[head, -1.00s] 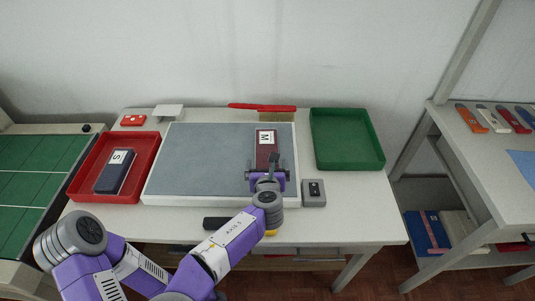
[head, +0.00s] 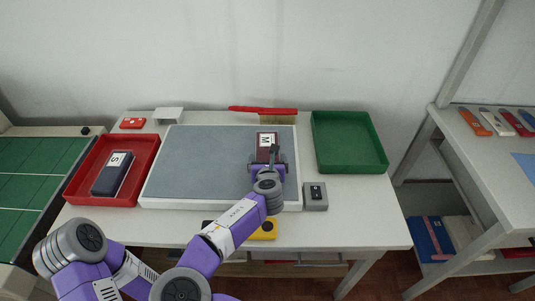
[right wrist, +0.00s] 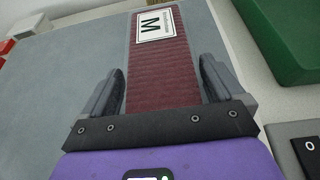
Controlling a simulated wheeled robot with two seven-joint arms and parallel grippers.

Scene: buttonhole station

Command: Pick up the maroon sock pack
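The maroon sock pack (head: 266,141) lies on the grey mat near its right side, with a white label marked M at its far end. In the right wrist view the pack (right wrist: 158,75) runs lengthwise between the two fingers. My right gripper (head: 267,160) is over the near part of the pack. Its fingers (right wrist: 162,85) stand open, one on each side, with a gap visible on both sides. The pack's near end is hidden by the gripper. My left gripper is not in view.
A red tray (head: 153,183) holding a navy pack (head: 113,174) marked S stands left of the mat (head: 205,160). A green tray (head: 380,168) to the right is empty. A grey box (head: 315,197) sits close to the right of my gripper.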

